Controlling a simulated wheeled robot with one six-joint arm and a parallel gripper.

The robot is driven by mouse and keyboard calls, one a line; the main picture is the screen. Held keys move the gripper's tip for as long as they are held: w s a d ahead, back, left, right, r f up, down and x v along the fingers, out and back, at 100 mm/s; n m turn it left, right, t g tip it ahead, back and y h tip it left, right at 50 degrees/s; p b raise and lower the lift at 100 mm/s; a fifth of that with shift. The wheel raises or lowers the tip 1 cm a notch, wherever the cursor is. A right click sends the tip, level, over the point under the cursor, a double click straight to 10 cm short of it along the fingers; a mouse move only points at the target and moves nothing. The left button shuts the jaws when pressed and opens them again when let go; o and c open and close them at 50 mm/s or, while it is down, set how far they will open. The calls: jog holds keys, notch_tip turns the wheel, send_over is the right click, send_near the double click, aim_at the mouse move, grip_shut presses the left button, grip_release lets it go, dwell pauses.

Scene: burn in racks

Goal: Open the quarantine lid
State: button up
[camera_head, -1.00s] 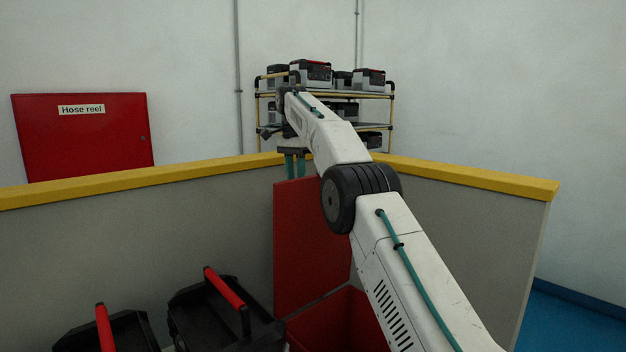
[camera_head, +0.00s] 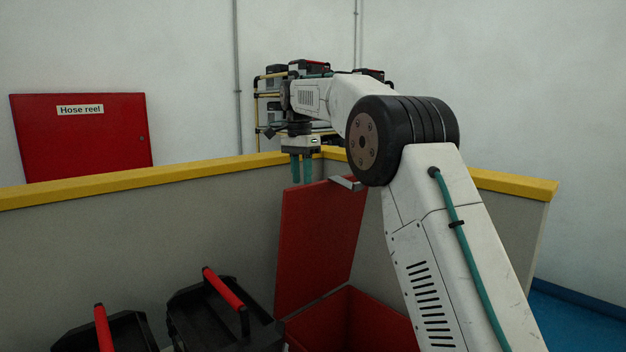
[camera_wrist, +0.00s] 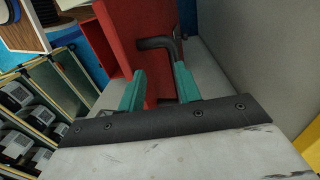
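The red quarantine lid (camera_head: 318,245) stands raised, nearly upright, at the back of the red bin (camera_head: 352,325) in the head view, and the bin's inside shows below it. A grey handle (camera_head: 346,183) sticks out near the lid's top edge. My gripper (camera_head: 302,180) points down just left of the handle, near the top of the lid.
A grey partition with a yellow top (camera_head: 150,181) runs behind the bin. Two black carriers with red handles (camera_head: 222,287) stand left of it. A rack of battery-like units (camera_head: 270,95) stands beyond the partition. A red hose reel cabinet (camera_head: 80,135) hangs on the wall.

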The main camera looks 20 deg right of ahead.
jog(key=s, duration=0.9)
jog(key=shift+a+r, duration=0.4)
jog(key=shift+c, duration=0.4)
jog(key=shift+s+d, duration=0.1)
grip_shut()
jog(key=s+d+m+t+y, duration=0.4)
jog(key=s+d+m+t, duration=0.8)
jog(key=s+d+m, duration=0.65)
jog(key=w+a+f, duration=0.1)
jog(key=w, duration=0.4)
jog(key=w+a+f, duration=0.2)
jog(key=w, duration=0.4)
jog(key=shift+w+a+f+n, duration=0.15)
jog(key=shift+a+f+n, duration=0.1)
jog(key=shift+a+n, duration=0.1)
